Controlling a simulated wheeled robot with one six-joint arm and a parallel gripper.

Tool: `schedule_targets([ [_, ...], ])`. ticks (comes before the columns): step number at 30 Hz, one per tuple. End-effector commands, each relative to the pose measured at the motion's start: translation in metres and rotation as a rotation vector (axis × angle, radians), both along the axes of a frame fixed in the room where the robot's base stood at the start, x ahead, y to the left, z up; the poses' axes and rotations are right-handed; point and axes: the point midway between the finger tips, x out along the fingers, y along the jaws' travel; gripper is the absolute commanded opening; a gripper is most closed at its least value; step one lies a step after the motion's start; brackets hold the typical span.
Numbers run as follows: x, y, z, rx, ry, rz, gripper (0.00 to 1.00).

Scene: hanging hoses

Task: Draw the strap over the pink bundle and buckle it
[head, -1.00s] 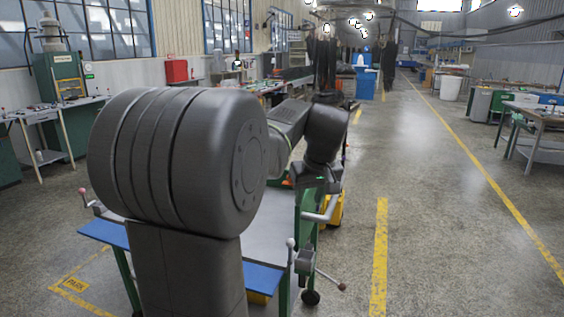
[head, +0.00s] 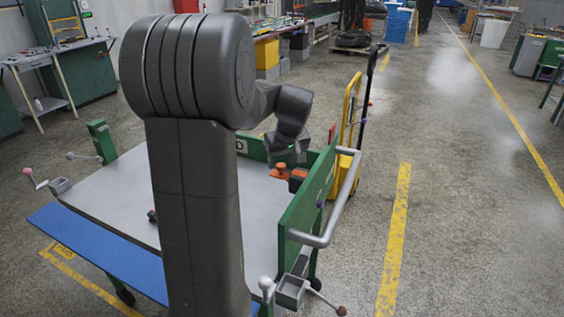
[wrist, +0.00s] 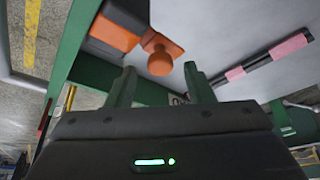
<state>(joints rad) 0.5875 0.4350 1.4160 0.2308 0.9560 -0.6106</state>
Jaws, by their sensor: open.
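My gripper (wrist: 161,82) is open in the wrist view, its two dark green fingers apart with nothing between the tips. In the head view my gripper (head: 287,157) hangs over the far right part of the cart top. A dark rod-like bundle with pink bands (wrist: 265,56) lies on the grey surface in the wrist view, right of the fingers and apart from them. I cannot make out a strap or buckle. In the head view my own arm covers part of the cart top, and I cannot pick out the pink bundle there.
The green cart (head: 306,195) has a grey top (head: 110,195) and a blue front ledge (head: 95,250). An orange knob (wrist: 160,62) and an orange-black block (wrist: 112,32) are near the fingers. A yellow hand truck (head: 349,115) stands behind.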

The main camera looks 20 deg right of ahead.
Motion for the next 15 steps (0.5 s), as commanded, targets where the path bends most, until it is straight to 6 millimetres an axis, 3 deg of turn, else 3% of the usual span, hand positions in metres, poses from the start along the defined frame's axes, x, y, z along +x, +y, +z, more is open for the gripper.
schedule_targets([
  [4,0.0041,-0.0001,-0.0104,0.0,0.0,0.0,0.48],
  [13,0.005,-0.0004,-0.0129,0.0,0.0,0.0,0.48],
  [15,0.005,-0.0004,-0.0129,0.0,0.0,0.0,0.38],
])
